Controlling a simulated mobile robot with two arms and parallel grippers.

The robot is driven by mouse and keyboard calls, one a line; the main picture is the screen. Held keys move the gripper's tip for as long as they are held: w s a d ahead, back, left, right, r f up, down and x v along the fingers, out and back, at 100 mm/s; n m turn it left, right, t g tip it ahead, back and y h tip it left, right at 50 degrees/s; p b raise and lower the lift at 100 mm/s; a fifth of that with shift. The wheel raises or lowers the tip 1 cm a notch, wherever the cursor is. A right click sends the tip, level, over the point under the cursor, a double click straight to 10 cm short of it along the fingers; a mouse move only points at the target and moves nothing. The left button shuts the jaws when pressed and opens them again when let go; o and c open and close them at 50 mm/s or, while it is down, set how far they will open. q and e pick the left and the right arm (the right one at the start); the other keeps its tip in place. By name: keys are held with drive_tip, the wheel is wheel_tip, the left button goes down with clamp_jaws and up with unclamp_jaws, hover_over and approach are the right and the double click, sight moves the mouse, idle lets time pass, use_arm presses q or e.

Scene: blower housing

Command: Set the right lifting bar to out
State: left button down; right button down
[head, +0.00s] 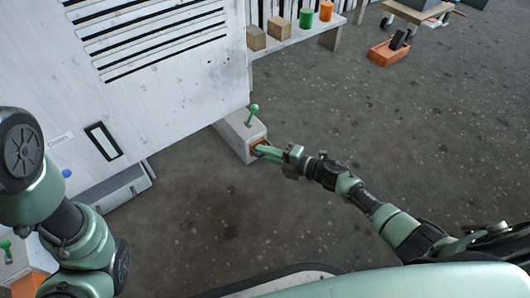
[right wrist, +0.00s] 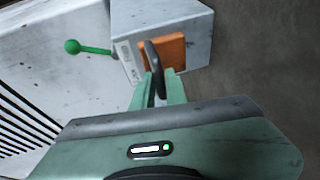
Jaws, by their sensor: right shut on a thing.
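The right lifting bar sits at a pale grey block (head: 238,132) at the foot of the white housing in the head view. Its orange end (right wrist: 170,50) faces my right gripper in the right wrist view, with a dark handle (right wrist: 152,57) in front of it. My right gripper (head: 262,150) is shut on this handle; its fingers partly hide the orange end in the head view. A green ball-ended lever (head: 252,112) stands up from the top of the block. It also shows in the right wrist view (right wrist: 73,46). My left gripper is out of view.
The white slatted housing (head: 190,85) fills the upper left. Another green-knobbed block with orange (head: 32,285) is at lower left. A bench (head: 300,35) with wooden blocks and coloured cylinders stands behind. An orange box (head: 388,54) lies on the floor.

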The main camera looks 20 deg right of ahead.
drive_tip(key=shift+s+f, duration=0.25)
drive_tip(key=shift+f, duration=0.05)
idle(0.5)
drive_tip(key=s+d+p, duration=0.1)
drive_tip(key=s+p, duration=0.1)
drive_tip(key=s, duration=0.2)
drive_tip(key=s+d+p, duration=0.2)
drive_tip(key=s, duration=0.3)
drive_tip(key=s+d+p, duration=0.2)
drive_tip(key=s, duration=0.2)
drive_tip(key=shift+s+r, duration=0.15)
drive_tip(key=shift+s, duration=0.55)
drive_tip(key=c, duration=1.5)
unclamp_jaws()
drive_tip(key=shift+s, duration=0.1)
drive_tip(key=shift+d, duration=0.1)
